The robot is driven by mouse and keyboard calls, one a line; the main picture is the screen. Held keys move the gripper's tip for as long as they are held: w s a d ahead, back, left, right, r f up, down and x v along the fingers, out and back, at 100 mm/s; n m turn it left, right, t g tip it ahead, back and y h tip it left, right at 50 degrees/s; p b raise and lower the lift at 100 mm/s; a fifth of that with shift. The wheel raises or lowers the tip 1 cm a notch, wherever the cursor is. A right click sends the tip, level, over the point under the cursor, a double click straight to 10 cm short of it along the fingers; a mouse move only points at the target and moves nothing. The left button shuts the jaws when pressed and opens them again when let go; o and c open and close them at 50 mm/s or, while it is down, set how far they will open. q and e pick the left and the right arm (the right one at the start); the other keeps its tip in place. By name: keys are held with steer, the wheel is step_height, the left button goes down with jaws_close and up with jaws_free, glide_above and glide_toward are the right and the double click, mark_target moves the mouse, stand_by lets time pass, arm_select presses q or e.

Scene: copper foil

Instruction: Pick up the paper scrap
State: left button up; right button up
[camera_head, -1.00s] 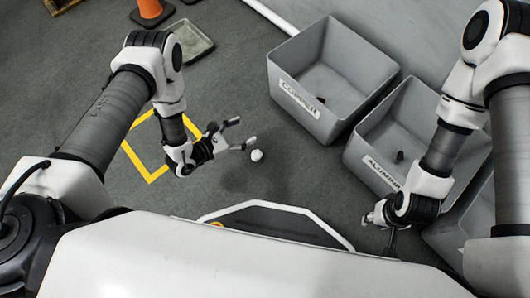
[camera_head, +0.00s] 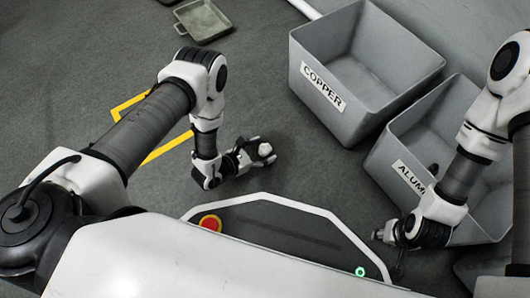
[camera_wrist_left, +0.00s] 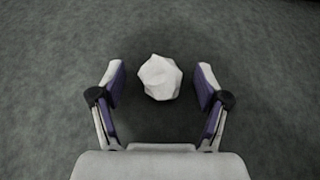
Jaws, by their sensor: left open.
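The paper scrap is a small crumpled white ball on the grey floor. In the left wrist view the paper scrap (camera_wrist_left: 160,77) lies between the two spread fingers of my left gripper (camera_wrist_left: 160,88), with a gap on each side. In the head view the scrap (camera_head: 265,149) shows at the tips of my left gripper (camera_head: 262,153), which is low over the floor. My left gripper is open and not touching the scrap. My right gripper (camera_head: 380,236) is at the lower right beside the bins; its fingers are too small and dark to read.
A grey bin labelled COPPER (camera_head: 322,87) stands right of my left gripper. A grey bin labelled ALUMINIUM, partly hidden by my right arm, stands beside it (camera_head: 409,178). A grey tray (camera_head: 202,20) lies at the back. Yellow floor tape (camera_head: 168,147) passes behind my left arm.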

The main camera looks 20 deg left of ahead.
arm_select(q)
steer(key=shift+r, duration=0.15)
steer(key=c, duration=0.8)
